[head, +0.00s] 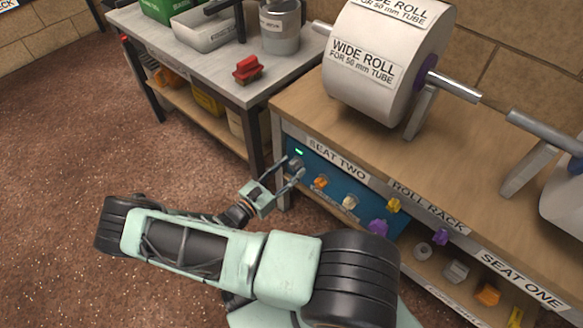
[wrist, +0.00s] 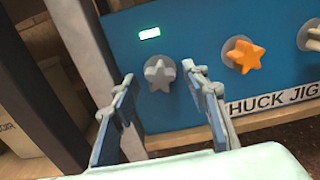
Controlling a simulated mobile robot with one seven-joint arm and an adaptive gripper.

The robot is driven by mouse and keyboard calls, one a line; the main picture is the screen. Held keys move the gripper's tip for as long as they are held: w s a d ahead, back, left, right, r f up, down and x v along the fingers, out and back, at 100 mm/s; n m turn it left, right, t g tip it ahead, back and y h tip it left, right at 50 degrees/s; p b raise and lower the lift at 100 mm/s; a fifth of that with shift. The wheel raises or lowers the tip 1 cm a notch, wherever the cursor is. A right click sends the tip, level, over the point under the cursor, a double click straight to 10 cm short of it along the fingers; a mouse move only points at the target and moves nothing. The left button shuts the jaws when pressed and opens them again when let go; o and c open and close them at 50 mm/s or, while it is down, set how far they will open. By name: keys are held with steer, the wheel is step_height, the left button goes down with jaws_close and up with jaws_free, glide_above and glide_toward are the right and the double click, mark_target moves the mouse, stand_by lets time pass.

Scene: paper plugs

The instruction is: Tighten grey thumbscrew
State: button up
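The grey thumbscrew (wrist: 160,73) is a star-shaped knob on a round base on the blue panel (wrist: 200,20), below a lit green lamp (wrist: 149,33). In the wrist view my gripper (wrist: 157,78) is open, with one finger on each side of the thumbscrew. A gap shows on the left; the right fingertip is close to the knob, and I cannot tell whether it touches. In the head view my gripper (head: 289,170) reaches the left end of the panel, and the thumbscrew (head: 296,162) is partly hidden by the fingers.
An orange star knob (wrist: 243,56) is just right of the grey one, and a pale knob (wrist: 312,38) is further right. A "CHUCK JIG" label lies below them. A grey table leg (wrist: 80,45) stands left of the panel. A large paper roll (head: 375,90) is on the bench above.

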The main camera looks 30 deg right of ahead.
mark_target(292, 168)
steer(key=shift+a, duration=0.1)
stand_by(0.4)
steer(key=shift+v, duration=1.9)
steer(key=n+b, duration=0.1)
steer(key=n, duration=0.4)
steer(key=shift+n, duration=0.3)
steer(key=n, duration=0.6)
steer(key=shift+b, duration=0.3)
steer(key=shift+x, duration=2.05)
